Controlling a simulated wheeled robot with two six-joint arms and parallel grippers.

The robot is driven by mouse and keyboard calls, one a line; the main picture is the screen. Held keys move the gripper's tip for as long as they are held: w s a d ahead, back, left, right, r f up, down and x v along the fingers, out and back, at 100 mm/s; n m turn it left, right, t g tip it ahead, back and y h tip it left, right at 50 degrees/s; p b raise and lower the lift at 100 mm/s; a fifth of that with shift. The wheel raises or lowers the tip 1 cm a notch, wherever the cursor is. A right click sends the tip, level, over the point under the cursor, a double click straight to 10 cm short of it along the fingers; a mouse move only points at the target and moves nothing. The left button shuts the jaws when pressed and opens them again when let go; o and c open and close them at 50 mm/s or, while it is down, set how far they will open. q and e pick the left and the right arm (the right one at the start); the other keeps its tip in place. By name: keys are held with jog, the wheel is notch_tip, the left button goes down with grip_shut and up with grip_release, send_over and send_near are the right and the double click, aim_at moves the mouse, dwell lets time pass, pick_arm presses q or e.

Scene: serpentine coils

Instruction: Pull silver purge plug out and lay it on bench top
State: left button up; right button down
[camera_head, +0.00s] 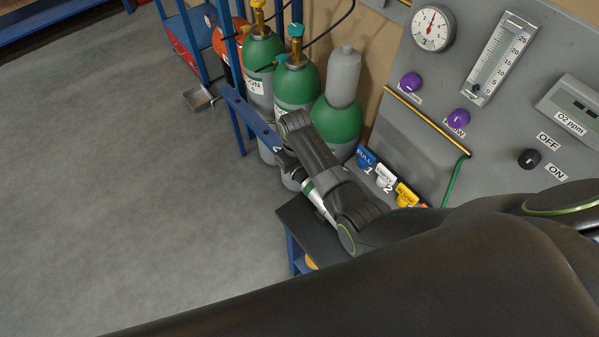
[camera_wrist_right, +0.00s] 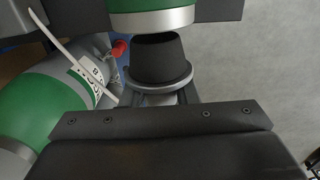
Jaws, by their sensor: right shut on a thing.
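My right arm (camera_head: 325,165) reaches in from the lower right in the head view, and its links hide most of its gripper there. In the right wrist view my right gripper (camera_wrist_right: 162,97) is shut on a grey, silvery flanged piece that looks like the purge plug (camera_wrist_right: 150,86). A dark tapered part stands above its rim, below a green and silver band. I cannot tell whether the plug is seated in anything. The dark bench top (camera_head: 298,218) shows partly beside the arm in the head view. My left gripper is not in view.
Green and grey gas cylinders (camera_head: 340,122) stand behind the arm by a blue rack. A grey panel (camera_head: 500,120) with a gauge (camera_head: 433,28), knobs and a flow tube is at right. Numbered tags (camera_head: 385,175) stand near the arm. Open floor (camera_head: 130,190) fills the left.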

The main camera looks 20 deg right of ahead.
jog(key=w+b, duration=0.1)
jog(key=w+a+b, duration=0.1)
jog(key=shift+w, duration=0.4)
jog(key=shift+r, duration=0.1)
